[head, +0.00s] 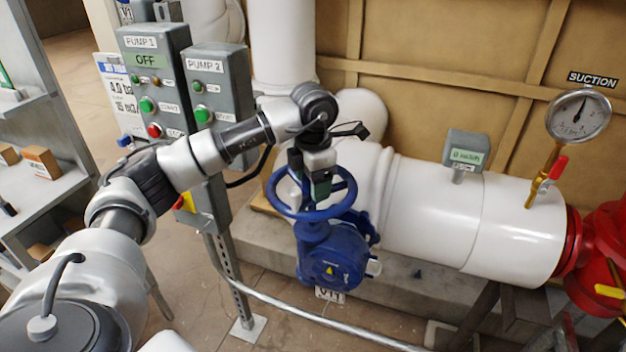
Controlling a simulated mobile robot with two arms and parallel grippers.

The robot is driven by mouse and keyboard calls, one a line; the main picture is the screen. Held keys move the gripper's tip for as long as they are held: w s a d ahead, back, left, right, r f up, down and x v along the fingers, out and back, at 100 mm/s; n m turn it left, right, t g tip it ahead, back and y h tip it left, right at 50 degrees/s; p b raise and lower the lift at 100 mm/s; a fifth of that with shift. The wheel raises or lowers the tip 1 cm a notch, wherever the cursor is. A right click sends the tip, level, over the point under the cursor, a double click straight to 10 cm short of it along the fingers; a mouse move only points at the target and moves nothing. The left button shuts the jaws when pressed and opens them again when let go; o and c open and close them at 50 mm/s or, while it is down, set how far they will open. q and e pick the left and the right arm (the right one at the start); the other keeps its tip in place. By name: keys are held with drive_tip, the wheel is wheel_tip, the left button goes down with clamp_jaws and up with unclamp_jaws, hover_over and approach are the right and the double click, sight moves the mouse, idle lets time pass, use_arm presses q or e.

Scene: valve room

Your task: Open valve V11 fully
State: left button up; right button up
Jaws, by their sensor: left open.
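A blue valve (335,262) stands at the middle of the head view, with a blue handwheel (276,196) on top of it. A tag reading V11 (330,296) sits just below the valve body and is partly covered. My left gripper (319,190) points down over the right part of the handwheel, from an arm that comes in from the left. It is open. The gripper hides part of the wheel, and I cannot tell whether its fingers touch the rim. My right gripper is out of view.
White pipe (430,215) runs right from the valve to a red fitting (598,250). Pump boxes (155,85) stand on a post at left, close to my arm. A suction gauge (578,116) and a small meter (466,150) top the pipe. Shelves (45,190) stand far left.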

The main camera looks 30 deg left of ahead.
use_arm(q)
drive_tip(key=shift+a, duration=0.2)
drive_tip(key=shift+w+a+r+p, duration=0.15)
drive_tip(key=shift+r+p, duration=0.25)
drive_tip(key=shift+r, duration=0.05)
wheel_tip(320, 180, up, 6)
drive_tip(key=p, duration=0.4)
drive_tip(key=shift+f, duration=0.3)
wheel_tip(320, 180, up, 6)
drive_tip(key=p, duration=0.4)
